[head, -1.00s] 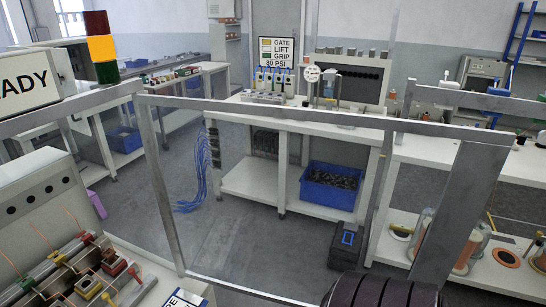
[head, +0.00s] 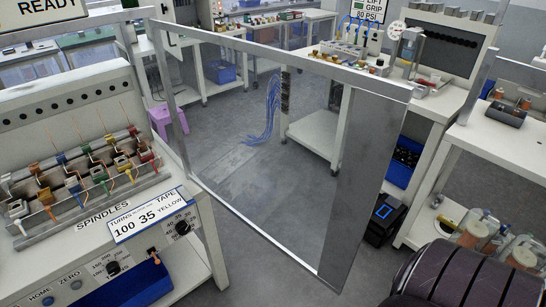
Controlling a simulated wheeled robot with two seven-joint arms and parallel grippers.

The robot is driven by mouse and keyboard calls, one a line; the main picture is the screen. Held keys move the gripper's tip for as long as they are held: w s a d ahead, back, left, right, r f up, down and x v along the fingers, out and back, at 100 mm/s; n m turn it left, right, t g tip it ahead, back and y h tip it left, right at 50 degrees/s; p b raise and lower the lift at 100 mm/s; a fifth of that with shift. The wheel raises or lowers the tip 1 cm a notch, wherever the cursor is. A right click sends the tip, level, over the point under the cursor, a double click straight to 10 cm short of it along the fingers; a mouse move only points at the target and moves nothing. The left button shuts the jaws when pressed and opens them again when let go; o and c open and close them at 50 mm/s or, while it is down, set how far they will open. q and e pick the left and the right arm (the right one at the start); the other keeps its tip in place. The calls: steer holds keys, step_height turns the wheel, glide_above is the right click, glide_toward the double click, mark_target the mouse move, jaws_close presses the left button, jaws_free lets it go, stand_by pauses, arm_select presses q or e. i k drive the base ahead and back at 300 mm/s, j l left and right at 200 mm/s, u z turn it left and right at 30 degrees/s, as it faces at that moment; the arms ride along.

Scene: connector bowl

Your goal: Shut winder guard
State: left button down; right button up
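The winder guard (head: 362,185) is a grey metal frame with a wide plate at its right end and a see-through middle. It stands open, swung out from the winder across the aisle, its left post (head: 170,100) near the winder's back right corner. The winder (head: 70,105) is the white machine at left, with a row of spindles (head: 85,185) carrying coloured coils and orange wires. Its front is uncovered.
The winder's front panel has a settings card (head: 149,214), knobs (head: 183,227) and a blue bin (head: 130,285) below.

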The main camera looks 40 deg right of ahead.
mark_target(380, 105)
steer(key=k+l+u, duration=0.1)
steer(key=l, duration=0.3)
steer(key=k+l+u, duration=0.1)
steer(key=l, duration=0.3)
steer(key=k+l+u, duration=0.1)
steer(key=k+l, duration=0.2)
steer(key=i+l, duration=0.1)
steer(key=l, duration=0.25)
steer(key=i+l+u, duration=0.1)
steer(key=l, duration=0.25)
steer(key=i+l, duration=0.15)
steer(key=l, duration=0.2)
steer(key=i+l+u, duration=0.1)
steer(key=l, duration=0.25)
